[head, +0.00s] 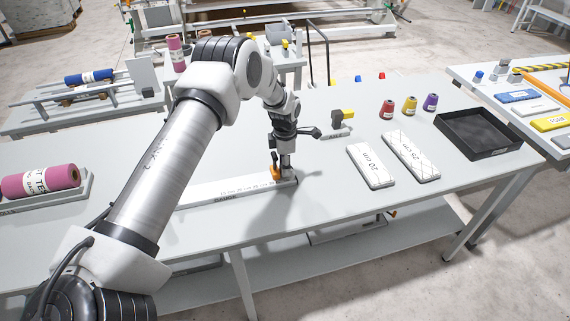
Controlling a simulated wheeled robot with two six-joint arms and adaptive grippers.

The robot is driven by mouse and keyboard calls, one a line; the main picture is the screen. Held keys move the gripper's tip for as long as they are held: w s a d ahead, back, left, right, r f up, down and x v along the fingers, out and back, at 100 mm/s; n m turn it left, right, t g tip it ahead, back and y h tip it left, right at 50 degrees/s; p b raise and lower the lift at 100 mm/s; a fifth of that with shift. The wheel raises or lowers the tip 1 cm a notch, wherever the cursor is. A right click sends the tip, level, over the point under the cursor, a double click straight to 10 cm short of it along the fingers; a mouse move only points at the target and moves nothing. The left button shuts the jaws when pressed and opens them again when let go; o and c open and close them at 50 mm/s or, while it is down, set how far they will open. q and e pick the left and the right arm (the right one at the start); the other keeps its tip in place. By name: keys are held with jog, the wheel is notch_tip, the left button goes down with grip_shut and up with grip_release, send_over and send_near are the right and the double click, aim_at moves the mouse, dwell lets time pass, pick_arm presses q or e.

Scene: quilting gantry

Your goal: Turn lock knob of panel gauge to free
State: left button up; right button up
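The panel gauge (235,190) is a long pale strip with a printed scale and the word GAUGE, lying on the grey table. An orange part (275,173), which looks like its lock knob, stands near the gauge's right end. My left gripper (284,170) points down right at this part, over the right end of the gauge. The gripper and wrist partly cover the knob. I cannot tell whether the fingers touch it or how far apart they are. My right gripper is not in view.
Two white quilted panels (371,165) (411,155), marked 20 cm and 25 cm, lie to the right. Beyond them are a black tray (478,135) and several thread cones (409,105). A pink roll (42,181) lies at the left. Table between gauge and panels is clear.

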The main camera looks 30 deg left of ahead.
pick_arm(q)
jog(key=shift+w, duration=0.1)
notch_tip(320, 180, up, 12)
jog(key=shift+a+f, duration=0.1)
dwell(0.4)
jog(key=shift+w, duration=0.1)
